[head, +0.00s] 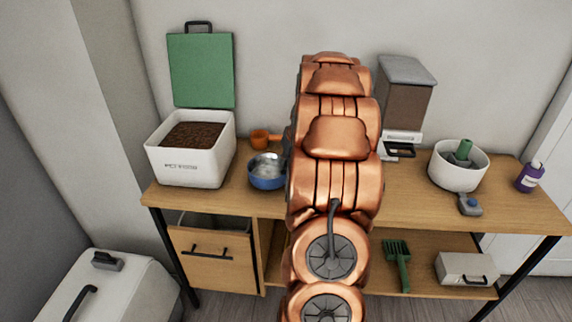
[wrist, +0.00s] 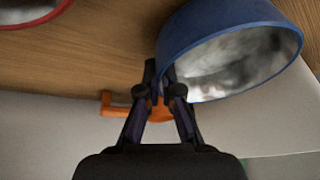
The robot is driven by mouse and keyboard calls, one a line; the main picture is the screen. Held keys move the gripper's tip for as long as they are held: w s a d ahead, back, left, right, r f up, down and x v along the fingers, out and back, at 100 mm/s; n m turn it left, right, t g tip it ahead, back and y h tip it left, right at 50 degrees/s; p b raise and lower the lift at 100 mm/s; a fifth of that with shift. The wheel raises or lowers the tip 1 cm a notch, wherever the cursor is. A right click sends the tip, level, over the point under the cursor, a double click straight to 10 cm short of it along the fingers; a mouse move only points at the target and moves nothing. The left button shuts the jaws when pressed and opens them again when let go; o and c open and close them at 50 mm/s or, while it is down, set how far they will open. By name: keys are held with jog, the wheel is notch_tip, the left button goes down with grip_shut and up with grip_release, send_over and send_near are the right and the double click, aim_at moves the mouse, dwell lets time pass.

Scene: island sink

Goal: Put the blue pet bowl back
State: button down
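The blue pet bowl (head: 264,182) has a blue outside and a silvery inside. In the head view it is at the wooden tabletop, just left of my arm and right of the white food bin. In the wrist view the bowl (wrist: 192,38) fills the upper right, its opening partly facing the camera. My gripper (wrist: 161,76) has its fingertips close together on either side of the bowl's wall at the rim, shut on it. In the head view my arm hides the gripper. I cannot tell whether the bowl touches the tabletop.
A white food bin (head: 190,161) with a raised green lid (head: 202,70) stands left. An orange scoop (head: 262,138) lies behind the bowl. A red-rimmed item (wrist: 40,17) shows in the wrist view. A dispenser (head: 403,100) and white pot (head: 456,175) stand right. The lower shelf (head: 340,277) holds several items.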

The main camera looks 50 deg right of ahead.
jog(key=shift+f, duration=0.7)
jog(key=shift+f, duration=0.15)
jog(key=c, duration=1.3)
grip_release()
jog(key=shift+s+r, duration=0.15)
jog(key=shift+r, duration=0.4)
jog(key=v, duration=1.1)
jog(key=shift+r+b, duration=0.15)
jog(key=shift+b, duration=0.15)
